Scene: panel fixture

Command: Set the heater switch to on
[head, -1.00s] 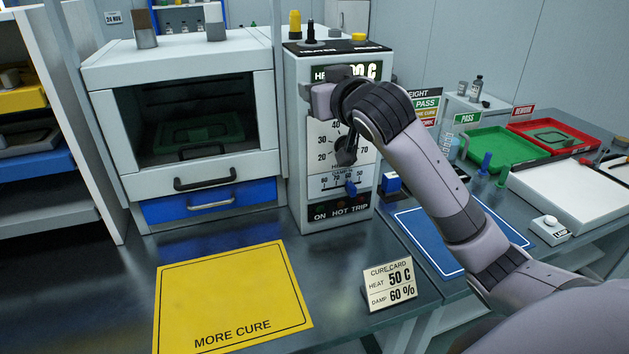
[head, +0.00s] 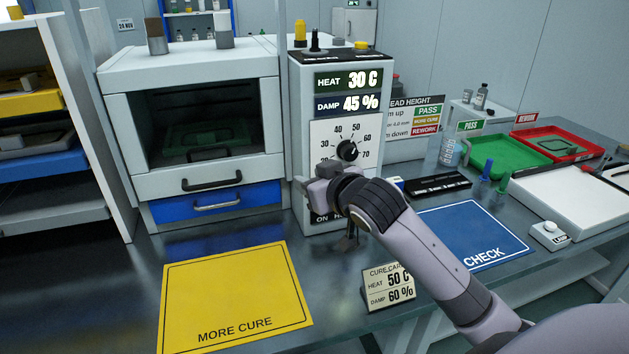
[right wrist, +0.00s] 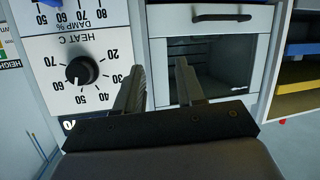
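The control box (head: 291,130) stands beside the oven. On its top is a small black upright lever (head: 314,40), which looks like the heater switch; its label is too small to read and its setting cannot be told. The box displays (head: 347,92) read HEAT 30 C and DAMP 45 %. My right gripper (head: 318,188) is in front of the box's lower half, well below the lever, and hides the damp scale and part of the lamp row. In the right wrist view its two fingers (right wrist: 158,85) are apart with nothing between them. My left gripper is not in view.
A black heat knob (head: 347,150) is on the box front; it shows in the right wrist view (right wrist: 82,70). A yellow post (head: 300,32) and yellow button (head: 361,45) flank the lever. A cure card (head: 388,288) stands in front. The yellow mat (head: 235,300) is clear.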

